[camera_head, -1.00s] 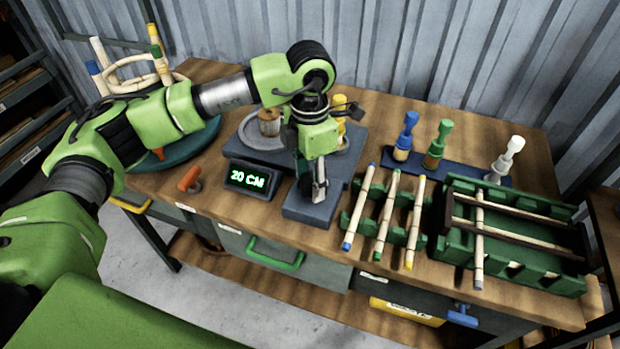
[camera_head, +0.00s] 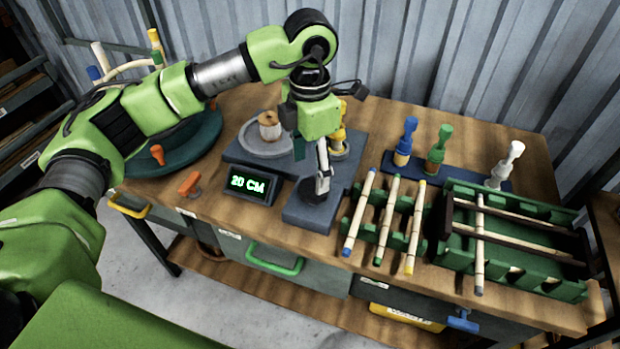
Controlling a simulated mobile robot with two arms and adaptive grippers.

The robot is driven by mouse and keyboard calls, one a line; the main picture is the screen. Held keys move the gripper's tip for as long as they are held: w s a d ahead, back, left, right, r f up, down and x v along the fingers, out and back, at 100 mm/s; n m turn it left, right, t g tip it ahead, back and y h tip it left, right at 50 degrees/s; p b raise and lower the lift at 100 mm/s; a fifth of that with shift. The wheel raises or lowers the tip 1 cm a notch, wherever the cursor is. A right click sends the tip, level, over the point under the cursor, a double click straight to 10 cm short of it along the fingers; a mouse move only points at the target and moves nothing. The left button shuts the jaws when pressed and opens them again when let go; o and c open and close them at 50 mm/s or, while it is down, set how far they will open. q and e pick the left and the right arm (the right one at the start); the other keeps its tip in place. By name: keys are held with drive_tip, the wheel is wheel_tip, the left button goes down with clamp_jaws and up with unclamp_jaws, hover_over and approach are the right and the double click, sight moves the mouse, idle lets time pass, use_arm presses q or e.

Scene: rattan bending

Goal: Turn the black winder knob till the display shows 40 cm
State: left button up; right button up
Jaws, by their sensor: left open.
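The display (camera_head: 249,183) on the bench reads 20 CM in green. It stands at the front of the grey winder base (camera_head: 309,213). A round plate with a wooden spool (camera_head: 269,126) sits on the base at the back left. My left gripper (camera_head: 323,186) points down over the front part of the base, its fingers open. My right gripper is out of view.
Three rattan sticks (camera_head: 387,220) with blue, green and yellow ends lie on a green rack, right of the winder. A green crate-like frame (camera_head: 520,273) stands farther right. Blue, green and white-topped tools (camera_head: 436,150) stand behind. An orange handle (camera_head: 189,184) is left of the display.

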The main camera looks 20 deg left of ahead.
sight(310, 188)
use_arm(q)
wheel_tip(310, 188, up, 7)
drive_tip(key=shift+f, duration=0.2)
drive_tip(key=shift+f, duration=0.1)
idle(0.4)
